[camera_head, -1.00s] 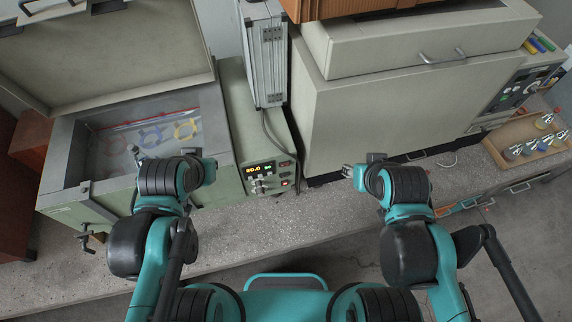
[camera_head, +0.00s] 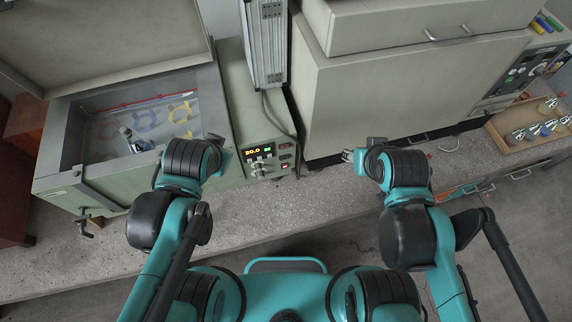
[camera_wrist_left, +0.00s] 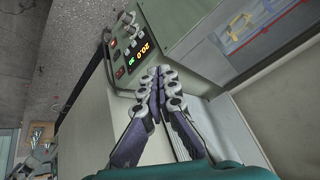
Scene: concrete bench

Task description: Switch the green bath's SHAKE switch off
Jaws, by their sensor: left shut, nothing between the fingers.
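The green bath (camera_head: 105,186) stands at the left with its lid open. Its control panel (camera_head: 268,158) has an orange and green lit display, small knobs below, and switches at the right. One switch (camera_head: 285,166) glows red; another (camera_head: 285,145) above it looks dark. The labels are too small to read, so I cannot tell which is SHAKE. The panel also shows in the left wrist view (camera_wrist_left: 132,55). My right gripper (camera_head: 347,156) is right of the panel.
A grey metal unit (camera_head: 265,45) stands behind the panel, with a cable. A large beige cabinet (camera_head: 390,95) stands to the right. A wooden tray (camera_head: 505,140) of bottles sits at far right. The bench front (camera_head: 250,205) below the panel is clear.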

